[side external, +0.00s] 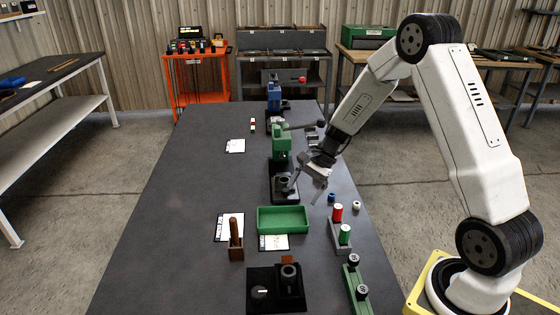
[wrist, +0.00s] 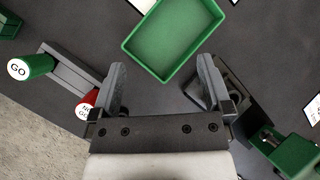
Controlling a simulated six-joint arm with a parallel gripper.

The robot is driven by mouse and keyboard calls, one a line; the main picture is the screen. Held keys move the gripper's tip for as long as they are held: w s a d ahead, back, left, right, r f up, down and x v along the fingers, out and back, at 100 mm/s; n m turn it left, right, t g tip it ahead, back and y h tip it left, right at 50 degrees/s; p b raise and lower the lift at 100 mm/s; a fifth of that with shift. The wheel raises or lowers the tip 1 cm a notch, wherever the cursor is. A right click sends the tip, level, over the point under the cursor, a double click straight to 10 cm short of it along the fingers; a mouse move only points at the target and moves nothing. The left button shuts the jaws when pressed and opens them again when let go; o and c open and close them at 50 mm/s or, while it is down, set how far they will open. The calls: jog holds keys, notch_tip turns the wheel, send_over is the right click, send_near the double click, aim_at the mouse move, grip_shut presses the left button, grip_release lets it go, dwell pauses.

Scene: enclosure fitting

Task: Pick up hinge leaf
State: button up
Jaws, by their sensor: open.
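I cannot pick out a hinge leaf for certain in either view. Several small grey pieces (side external: 312,136) lie beyond my gripper at the right of the bench, too small to identify. My gripper (side external: 318,176) hangs above the bench beside the green press (side external: 281,145). In the wrist view my gripper (wrist: 160,66) has its two fingers wide apart with nothing between them. The green tray (side external: 283,219) looks empty; in the wrist view it (wrist: 130,45) lies below and ahead of the fingers.
A gauge stand (wrist: 72,72) with a green GO cylinder (wrist: 30,67) and a red NO GO cylinder (wrist: 87,105) is left of the fingers. A wooden-handled tool (side external: 236,240), black fixture (side external: 262,290) and green rail (side external: 355,285) are near the front.

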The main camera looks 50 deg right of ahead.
aim_at(286, 177)
jog(key=w+d+m+t, duration=0.1)
jog(key=d+m, duration=0.1)
jog(key=w+d+f+m+t+y, duration=0.1)
jog(key=w+d+m, duration=0.1)
jog(key=d, duration=0.1)
jog(key=w+d+f+m+t+y, duration=0.1)
jog(key=d+m, duration=0.1)
jog(key=d, duration=0.1)
jog(key=shift+w+d+f+t, duration=0.1)
jog(key=shift+w+f+t, duration=0.2)
jog(key=shift+w, duration=0.1)
jog(key=d+m+t, duration=0.1)
jog(key=d, duration=0.1)
jog(key=w+d+m+t, duration=0.1)
jog(key=d+m, duration=0.1)
jog(key=d+f+m+t+y, duration=0.1)
jog(key=d, duration=0.2)
jog(key=shift+w+t, duration=0.35)
jog(key=shift+t, duration=0.05)
jog(key=shift+x, duration=3.9)
jog(key=c, duration=1.3)
jog(key=shift+w+r, duration=0.1)
jog(key=shift+r, duration=0.15)
